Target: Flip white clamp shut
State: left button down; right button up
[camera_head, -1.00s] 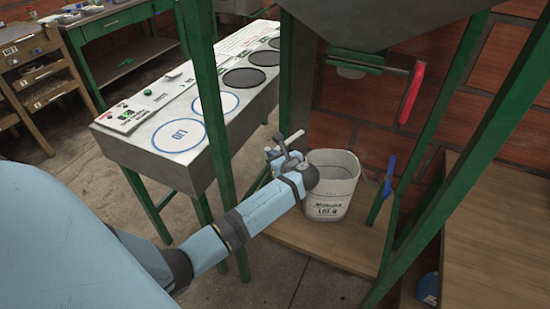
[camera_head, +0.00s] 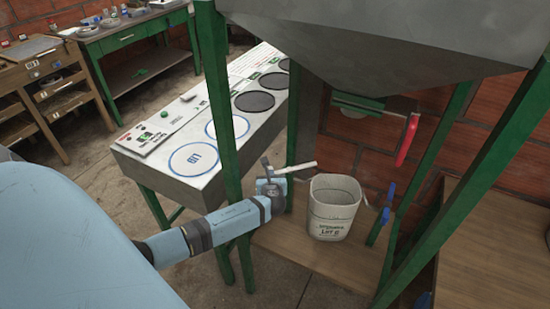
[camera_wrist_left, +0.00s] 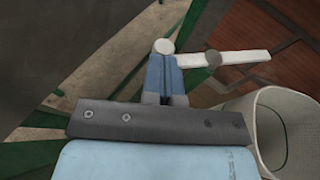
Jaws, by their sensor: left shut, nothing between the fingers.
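The white clamp (camera_head: 297,168) shows in the head view as a thin white lever pointing right, beside my left gripper (camera_head: 270,182). In the left wrist view the clamp (camera_wrist_left: 240,57) is a flat white bar with a grey round pivot, lying nearly level. My left gripper (camera_wrist_left: 165,72) is shut and empty, its blue fingers together. Its tips overlap the left end of the bar in this view; I cannot tell whether they touch it. A pale round disc covers the fingertips' end. What the clamp is fixed to is hidden. My right gripper is not in view.
A white bucket (camera_head: 331,222) stands on a wooden board right of the gripper, below the grey hopper (camera_head: 400,60). Green frame posts (camera_head: 216,100) stand close to my left arm. A red handle (camera_head: 408,140) and blue handle (camera_head: 391,190) are farther right.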

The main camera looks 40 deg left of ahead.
pick_arm(q)
jog(key=shift+w+a+m+t+h+p, duration=0.25)
jog(key=shift+a+m+t+h+p, duration=0.2)
jog(key=shift+a, duration=0.2)
jog(key=shift+w+a+m+t+h+p, duration=0.2)
jog(key=shift+a+m+t+h+p, duration=0.1)
jog(key=shift+a+m+t+h, duration=0.25)
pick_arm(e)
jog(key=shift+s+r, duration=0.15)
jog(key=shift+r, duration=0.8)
pick_arm(q)
jog(key=shift+a, duration=0.1)
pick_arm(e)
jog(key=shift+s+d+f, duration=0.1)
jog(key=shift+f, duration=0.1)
